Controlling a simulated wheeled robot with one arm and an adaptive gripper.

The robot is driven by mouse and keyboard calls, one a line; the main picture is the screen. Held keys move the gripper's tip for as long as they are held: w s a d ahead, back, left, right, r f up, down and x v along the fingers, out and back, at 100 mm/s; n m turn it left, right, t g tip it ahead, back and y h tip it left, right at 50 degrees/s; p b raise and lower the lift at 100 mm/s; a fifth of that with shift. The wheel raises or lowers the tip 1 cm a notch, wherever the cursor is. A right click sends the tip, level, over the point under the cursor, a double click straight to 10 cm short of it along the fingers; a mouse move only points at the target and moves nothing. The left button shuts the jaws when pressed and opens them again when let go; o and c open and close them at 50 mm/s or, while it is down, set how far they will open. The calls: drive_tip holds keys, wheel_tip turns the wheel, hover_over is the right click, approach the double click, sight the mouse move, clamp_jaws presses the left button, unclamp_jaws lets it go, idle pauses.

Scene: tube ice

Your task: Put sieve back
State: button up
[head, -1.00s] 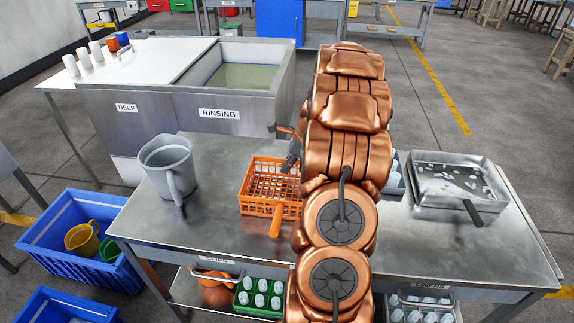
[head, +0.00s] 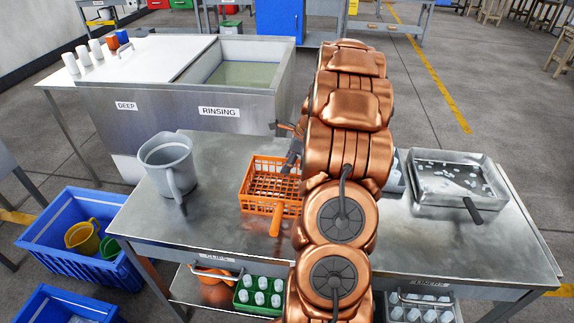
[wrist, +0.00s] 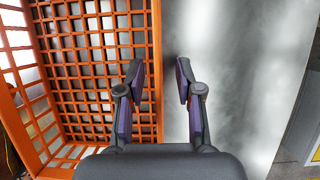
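The orange sieve (head: 262,206), a square grid basket with a handle toward the front, stands upright on the steel table. In the wrist view its grid (wrist: 95,60) fills the left half. My gripper (head: 290,160) is at the sieve's right side, partly hidden by my arm in the head view. In the wrist view my gripper (wrist: 160,75) is open and empty, with one finger over the grid and the other over bare table. The sieve's right rim (wrist: 157,100) appears between the fingers. I cannot tell how far above the rim they are.
A grey jug (head: 165,163) stands left of the sieve. A metal pan (head: 418,192) with a dark handle and ice pieces stands at the right. The rinsing basin (head: 242,108) is behind. Bare table (head: 222,165) lies between jug and sieve.

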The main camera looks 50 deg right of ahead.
drive_tip(key=v, duration=1.1)
drive_tip(key=shift+r, duration=0.15)
drive_tip(key=s+a+r+n+g+p, duration=0.2)
drive_tip(key=a+r+n, duration=0.35)
drive_tip(key=a, duration=0.85)
drive_tip(key=s+a+r+n+g+p, duration=0.1)
drive_tip(key=s+a+r+n+p, duration=0.1)
drive_tip(key=a+n, duration=0.9)
drive_tip(key=s+a+n+g+h+p, duration=0.1)
drive_tip(key=s+a+n, duration=0.5)
drive_tip(key=s, duration=0.3)
drive_tip(key=s+a+n+g+h+p, duration=0.1)
drive_tip(key=s+a+n, duration=0.5)
drive_tip(key=s, duration=0.4)
drive_tip(key=shift+a+h+p, duration=0.4)
drive_tip(key=shift+a, duration=0.4)
drive_tip(key=shift+d+n, duration=0.1)
drive_tip(key=shift+n, duration=0.15)
